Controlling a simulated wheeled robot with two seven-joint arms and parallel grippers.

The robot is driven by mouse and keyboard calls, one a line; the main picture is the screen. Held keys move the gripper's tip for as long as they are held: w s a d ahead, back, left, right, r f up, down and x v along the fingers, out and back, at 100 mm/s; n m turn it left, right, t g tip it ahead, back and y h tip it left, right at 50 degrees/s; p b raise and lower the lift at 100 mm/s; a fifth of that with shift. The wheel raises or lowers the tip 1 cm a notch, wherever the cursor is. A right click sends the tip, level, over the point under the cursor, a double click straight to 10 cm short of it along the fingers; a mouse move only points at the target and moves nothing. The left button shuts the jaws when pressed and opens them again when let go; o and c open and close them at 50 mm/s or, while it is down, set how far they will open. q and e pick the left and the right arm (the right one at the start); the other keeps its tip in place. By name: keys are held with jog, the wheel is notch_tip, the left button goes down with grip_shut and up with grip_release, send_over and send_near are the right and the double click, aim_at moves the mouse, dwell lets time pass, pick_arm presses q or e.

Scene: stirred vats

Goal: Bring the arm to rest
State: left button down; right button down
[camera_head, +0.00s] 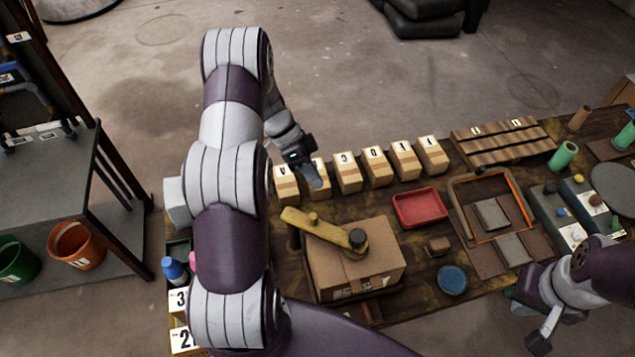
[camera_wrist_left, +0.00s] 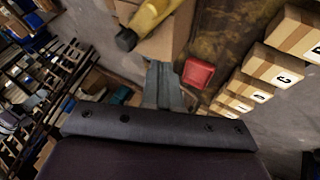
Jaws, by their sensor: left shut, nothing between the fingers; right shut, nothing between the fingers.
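My left arm (camera_head: 228,240) reaches up over the left part of the table and bends down at its far end. Its gripper (camera_head: 314,180) is shut and empty, by the row of small lettered cartons (camera_head: 347,176) and beyond the yellow lever (camera_head: 320,230). In the left wrist view the closed fingers (camera_wrist_left: 163,85) point towards the large cardboard box (camera_wrist_left: 170,40) and the red tray (camera_wrist_left: 197,74). My right gripper (camera_head: 543,333) is shut and empty at the lower right, near the table's front edge. I cannot tell whether the left fingertips touch a carton.
The large cardboard box (camera_head: 355,268) stands under the yellow lever. The red tray (camera_head: 419,208) and a blue round lid (camera_head: 452,280) lie to its right. A framed tray (camera_head: 460,195) and grey panels (camera_head: 548,215) are further right. Orange (camera_head: 76,243) and green buckets stand left.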

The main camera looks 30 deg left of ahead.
dwell(0.4)
pick_arm(q)
jog(key=w+a+n+t+y+b, duration=0.1)
jog(key=w+a+n+t+y, duration=0.35)
jog(key=w+t+y, duration=0.25)
jog(key=s+d+r+n+g+b, duration=0.2)
jog(key=s+d+r, duration=0.1)
jog(key=s+d, duration=0.4)
jog(key=s+d+r+n+g+b, duration=0.2)
jog(key=s+d, duration=0.5)
jog(key=s, duration=0.5)
jog(key=shift+s+d+r+n+g, duration=0.2)
jog(key=shift+d+r+n+g, duration=0.15)
jog(key=shift+r+n, duration=0.5)
